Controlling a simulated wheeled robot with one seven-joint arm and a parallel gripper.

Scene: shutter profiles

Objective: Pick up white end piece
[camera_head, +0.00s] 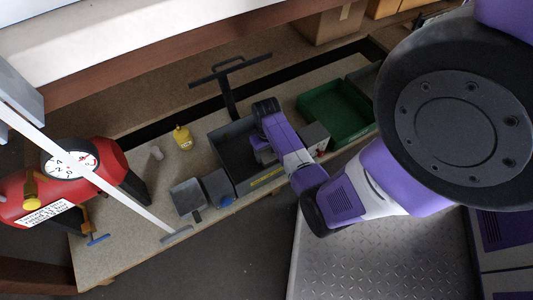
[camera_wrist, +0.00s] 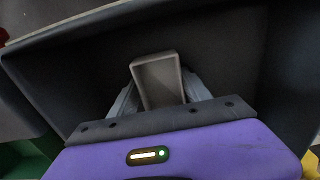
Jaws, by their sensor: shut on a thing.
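A pale grey-beige, hollow rectangular end piece (camera_wrist: 158,72) shows in the wrist view, its open side facing the camera. My gripper (camera_wrist: 157,90) is shut on it, with one grey finger at each side. The gripper and piece are inside the dark grey bin (camera_wrist: 235,45); whether the piece touches the bin floor I cannot tell. In the head view my arm reaches down into the dark bin (camera_head: 224,137), and the piece is hidden there behind the arm and gripper (camera_head: 264,157).
A green bin (camera_head: 338,108) stands to the right of the dark bin on the workbench (camera_head: 130,215). Small grey boxes (camera_head: 187,196) and a yellow bottle (camera_head: 183,138) stand to the left. A red machine with a dial (camera_head: 70,163) is at the far left. A black stand (camera_head: 229,92) rises behind the bin.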

